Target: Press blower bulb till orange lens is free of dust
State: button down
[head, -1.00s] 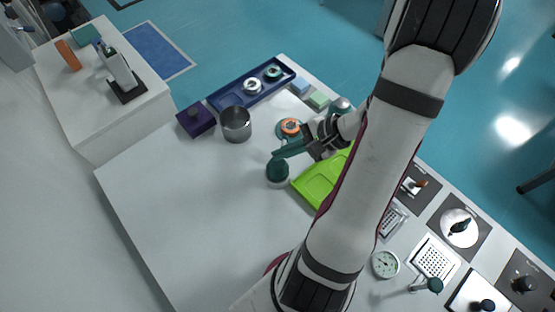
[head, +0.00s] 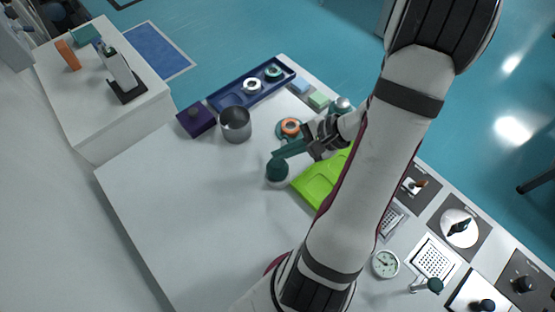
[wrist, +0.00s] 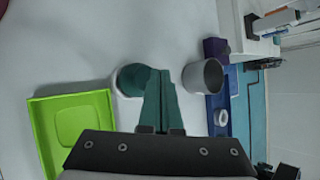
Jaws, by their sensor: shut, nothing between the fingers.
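The dark green blower bulb (head: 277,170) stands upright on a pale round base on the white table. It also shows in the wrist view (wrist: 132,80), partly behind my fingers. My gripper (head: 274,155) is shut and empty. Its green fingertips are over the top of the bulb; whether they touch it I cannot tell. In the wrist view my shut fingers (wrist: 155,74) overlap the bulb's right side. The orange lens (head: 291,126) sits on a teal holder behind my fingers. It is too small to show whether there is dust on it.
A grey metal cup (head: 236,126) and a purple block (head: 196,119) stand to the left. A blue tray (head: 228,100) with ring-shaped parts lies behind. A lime green tray (head: 314,188) lies right of the bulb. The white table (head: 185,205) is clear at front left.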

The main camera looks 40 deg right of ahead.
aim_at(283, 162)
dwell(0.4)
jog(key=shift+f, duration=0.4)
jog(key=shift+f, duration=0.85)
dwell(0.8)
jog(key=shift+r, duration=1.3)
jog(key=shift+r, duration=2.5)
